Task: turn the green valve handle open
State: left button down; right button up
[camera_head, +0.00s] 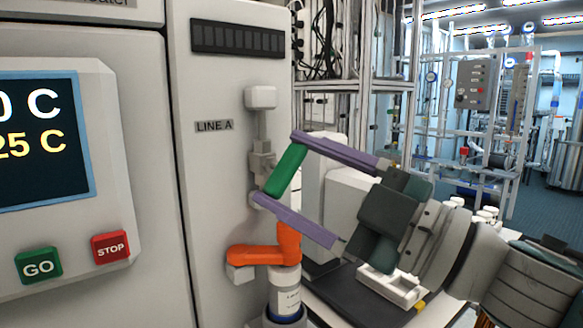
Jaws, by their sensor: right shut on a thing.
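My left gripper is not in view.
An orange handle or elbow (268,249) sits just below, above a white bottle (285,295). A panel with a screen, a green GO button (39,264) and a red STOP button (110,246) is at the left. A white tray (391,286) lies below my right gripper.

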jog(key=n, duration=0.1)
jog(key=n+g+p, duration=0.1)
jog(key=n, duration=0.2)
jog(key=shift+r+g+p, duration=0.25)
jog(key=shift+g+p, duration=0.05)
jog(key=shift+n+g+h+p, duration=0.25)
jog(key=shift+n+h+p, duration=0.25)
jog(key=shift+n, duration=0.6)
jog(key=shift+n+g+h+p, duration=0.3)
jog(key=shift+n+p, duration=0.3)
jog(key=shift+n, duration=0.5)
jog(key=shift+f, duration=0.1)
jog(key=o, duration=1.2)
